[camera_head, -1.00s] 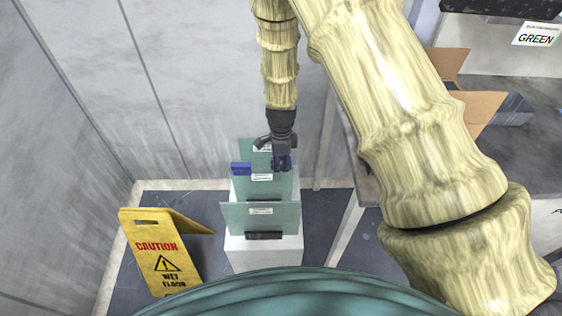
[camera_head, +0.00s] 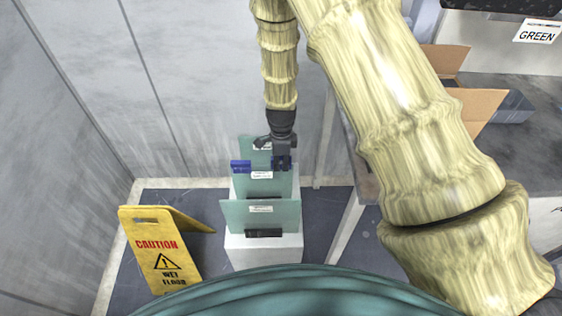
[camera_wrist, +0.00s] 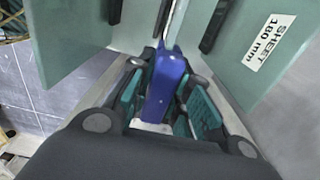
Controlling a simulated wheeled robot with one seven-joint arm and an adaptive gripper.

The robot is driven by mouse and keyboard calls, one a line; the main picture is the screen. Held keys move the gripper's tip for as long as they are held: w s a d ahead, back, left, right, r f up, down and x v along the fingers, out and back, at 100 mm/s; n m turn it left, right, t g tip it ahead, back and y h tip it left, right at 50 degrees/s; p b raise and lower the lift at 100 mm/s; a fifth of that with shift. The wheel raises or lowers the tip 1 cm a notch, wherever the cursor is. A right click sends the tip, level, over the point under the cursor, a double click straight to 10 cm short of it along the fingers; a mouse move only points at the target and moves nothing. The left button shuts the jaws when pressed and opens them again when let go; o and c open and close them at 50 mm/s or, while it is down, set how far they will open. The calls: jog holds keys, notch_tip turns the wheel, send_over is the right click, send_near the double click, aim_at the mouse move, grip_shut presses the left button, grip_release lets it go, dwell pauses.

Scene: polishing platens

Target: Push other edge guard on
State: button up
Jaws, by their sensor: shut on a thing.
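Several greenish glass sheets stand upright in black holders on a white block (camera_head: 264,256). The middle sheet (camera_head: 264,190) has one blue edge guard (camera_head: 240,166) on its upper left corner. My gripper (camera_head: 281,164) is at that sheet's upper right corner, shut on a second blue edge guard. In the wrist view this guard (camera_wrist: 165,85) sits between the fingers, its far end at the edge of a sheet. I cannot tell how far it is seated. The front sheet (camera_head: 262,215) carries no guard that I can see; a labelled sheet (camera_wrist: 245,50) shows right in the wrist view.
A yellow wet-floor sign (camera_head: 162,255) stands left of the block. A table leg (camera_head: 345,235) and bench are to the right, with an open cardboard box (camera_head: 478,103) on top. Grey walls close off the back and left.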

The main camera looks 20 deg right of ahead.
jog(key=shift+f, duration=0.85)
dwell(1.2)
jog(key=o, duration=0.9)
notch_tip(320, 180, up, 12)
dwell(0.5)
dwell(0.7)
